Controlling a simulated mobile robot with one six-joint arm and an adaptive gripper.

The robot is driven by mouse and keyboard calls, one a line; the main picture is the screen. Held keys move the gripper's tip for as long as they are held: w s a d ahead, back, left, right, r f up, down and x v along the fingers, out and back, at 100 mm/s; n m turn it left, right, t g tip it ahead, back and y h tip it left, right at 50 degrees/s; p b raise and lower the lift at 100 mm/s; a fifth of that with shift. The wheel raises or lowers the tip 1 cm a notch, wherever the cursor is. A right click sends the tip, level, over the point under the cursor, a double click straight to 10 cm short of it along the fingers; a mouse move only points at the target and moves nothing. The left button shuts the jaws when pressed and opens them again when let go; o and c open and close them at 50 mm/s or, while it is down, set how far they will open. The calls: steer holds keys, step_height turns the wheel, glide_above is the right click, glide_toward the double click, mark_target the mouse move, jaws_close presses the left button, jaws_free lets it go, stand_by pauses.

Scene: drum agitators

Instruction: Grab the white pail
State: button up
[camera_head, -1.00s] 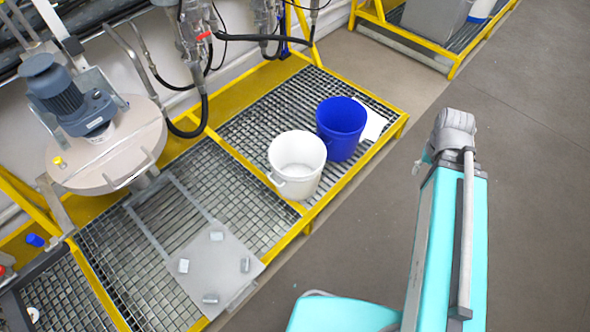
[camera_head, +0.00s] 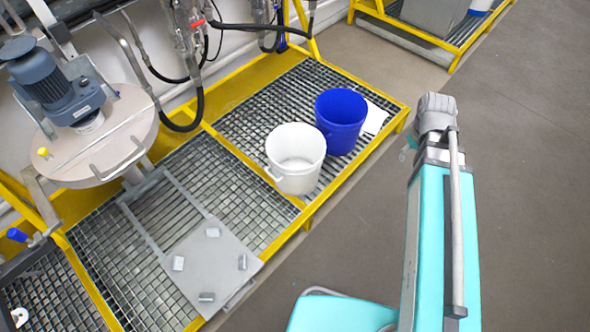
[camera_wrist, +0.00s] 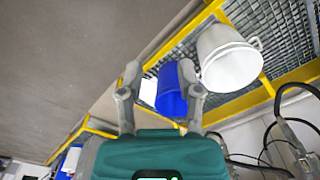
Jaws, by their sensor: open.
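The white pail (camera_head: 296,160) stands upright and looks empty on the metal grating, just left of a blue pail (camera_head: 341,122). In the wrist view the white pail (camera_wrist: 230,60) is at the upper right, outside the fingers. My gripper (camera_wrist: 158,75) is open and empty there, and the blue pail (camera_wrist: 172,92) shows between its two fingers, farther off. In the head view my arm is at the right, over the grey floor, apart from both pails; the fingers are hardly visible there.
A yellow-framed grating platform (camera_head: 228,143) carries the pails. A white sheet (camera_head: 375,118) lies beside the blue pail. A drum lid with a motor (camera_head: 62,90) and hoses stand at the left and back. The grey floor (camera_head: 500,130) at the right is clear.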

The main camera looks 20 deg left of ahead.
steer(key=w+a+f+n+b, duration=0.3)
steer(key=a+f+n+b, duration=0.4)
steer(key=a, duration=0.4)
steer(key=w+a+f+n+b, duration=0.3)
steer(key=a+f+n+b, duration=0.4)
steer(key=a+f+b, duration=0.2)
steer(key=w+a+f+n+b, duration=0.3)
steer(key=a+f+n+b, duration=0.4)
steer(key=a, duration=0.5)
step_height(320, 180, down, 3)
steer(key=shift+a+r+n+y+b, duration=0.15)
steer(key=shift+a+n+y+b, duration=0.2)
steer(key=shift+b, duration=0.3)
steer(key=b, duration=0.9)
glide_above(306, 174)
step_height(306, 174, down, 9)
steer(key=shift+r, duration=0.2)
steer(key=shift+f, duration=0.15)
steer(key=shift+f+b, duration=2.4)
steer(key=shift+f, duration=0.05)
